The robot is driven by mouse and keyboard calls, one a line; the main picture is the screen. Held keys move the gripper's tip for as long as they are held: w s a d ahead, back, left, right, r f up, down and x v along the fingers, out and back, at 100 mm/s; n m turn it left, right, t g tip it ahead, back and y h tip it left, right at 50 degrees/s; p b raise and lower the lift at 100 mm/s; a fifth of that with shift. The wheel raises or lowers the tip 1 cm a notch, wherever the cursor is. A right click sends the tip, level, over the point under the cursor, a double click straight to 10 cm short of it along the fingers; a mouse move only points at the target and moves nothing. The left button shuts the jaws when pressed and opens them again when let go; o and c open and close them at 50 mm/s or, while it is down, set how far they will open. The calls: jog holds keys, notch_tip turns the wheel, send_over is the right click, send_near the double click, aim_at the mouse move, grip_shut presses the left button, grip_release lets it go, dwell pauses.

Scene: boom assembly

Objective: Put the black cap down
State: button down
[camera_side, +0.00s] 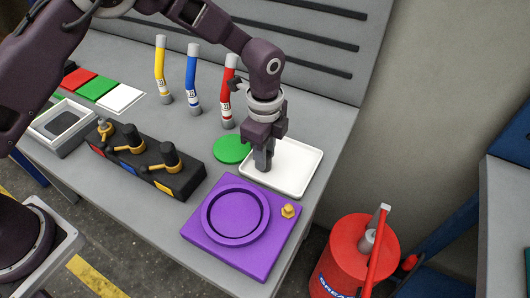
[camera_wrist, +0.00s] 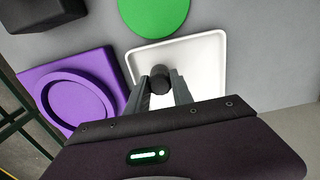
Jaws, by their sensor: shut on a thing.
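My gripper (camera_side: 264,160) reaches down over the left part of the white tray (camera_side: 306,161). In the wrist view, its fingers (camera_wrist: 160,92) are shut on the black cap (camera_wrist: 160,76), a small dark cylinder between the fingertips. The white tray (camera_wrist: 206,58) lies beneath it in that view. In the side view the cap is hidden or blends with the fingers. I cannot tell whether the cap touches the tray floor.
A purple base (camera_side: 222,255) with a round recess and a small yellow knob (camera_side: 288,211) lies in front of the tray. A green disc (camera_side: 231,149) lies left of it. A black block (camera_side: 149,168) with orange-collared handles and several upright coloured tubes (camera_side: 193,84) stand further left and back.

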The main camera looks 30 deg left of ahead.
jog(key=shift+f, duration=0.1)
jog(key=c, duration=1.1)
grip_release()
notch_tip(320, 180, up, 12)
